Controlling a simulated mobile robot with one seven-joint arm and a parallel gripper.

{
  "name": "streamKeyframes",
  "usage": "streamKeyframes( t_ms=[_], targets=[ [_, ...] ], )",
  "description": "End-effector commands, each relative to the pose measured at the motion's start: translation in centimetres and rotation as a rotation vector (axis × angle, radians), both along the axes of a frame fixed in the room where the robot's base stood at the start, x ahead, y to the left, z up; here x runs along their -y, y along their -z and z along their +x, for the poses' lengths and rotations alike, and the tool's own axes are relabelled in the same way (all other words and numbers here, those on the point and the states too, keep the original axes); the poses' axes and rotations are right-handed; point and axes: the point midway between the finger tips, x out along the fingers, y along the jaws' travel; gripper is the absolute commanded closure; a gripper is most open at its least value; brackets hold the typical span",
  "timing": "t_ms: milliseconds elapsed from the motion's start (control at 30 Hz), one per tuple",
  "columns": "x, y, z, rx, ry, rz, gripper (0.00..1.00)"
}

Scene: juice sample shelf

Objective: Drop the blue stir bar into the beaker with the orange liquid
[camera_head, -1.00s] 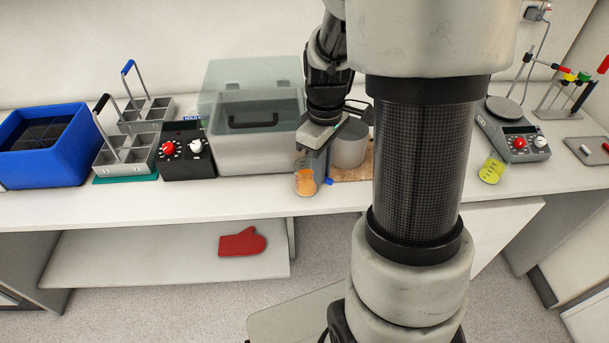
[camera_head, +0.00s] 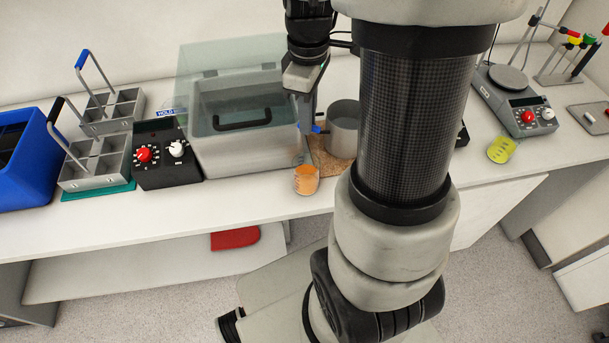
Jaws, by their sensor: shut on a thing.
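The beaker with the orange liquid (camera_head: 306,182) stands upright on the white bench, near its front edge and left of my arm. My gripper (camera_head: 312,128) points down above and behind the beaker in the picture. It is shut on the blue stir bar (camera_head: 317,129), a small blue piece showing at the fingertips. The bar appears above the beaker's rim in the picture. I cannot tell whether it is directly over the opening. The fingers hide part of the bar.
A grey pot (camera_head: 343,125) on a cork mat (camera_head: 327,161) stands close right of the gripper. A lidded grey bath (camera_head: 240,150) is close left. A yellow-liquid beaker (camera_head: 501,149) stands right, by a scale-like device (camera_head: 520,110). A black control box (camera_head: 166,163) is further left.

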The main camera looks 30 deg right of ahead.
Motion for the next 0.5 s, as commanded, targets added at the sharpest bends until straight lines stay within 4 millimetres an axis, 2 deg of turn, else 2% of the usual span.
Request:
streamKeyframes(
  t_ms=[33,233,500],
  targets=[
    [0.0,1.1,0.0,-0.001,0.0,0.001,1.0],
    [0.0,3.5,0.0,-0.001,0.001,0.0,1.0],
    [0.0,4.4,0.0,0.0,0.0,0.0,1.0]
  ],
)
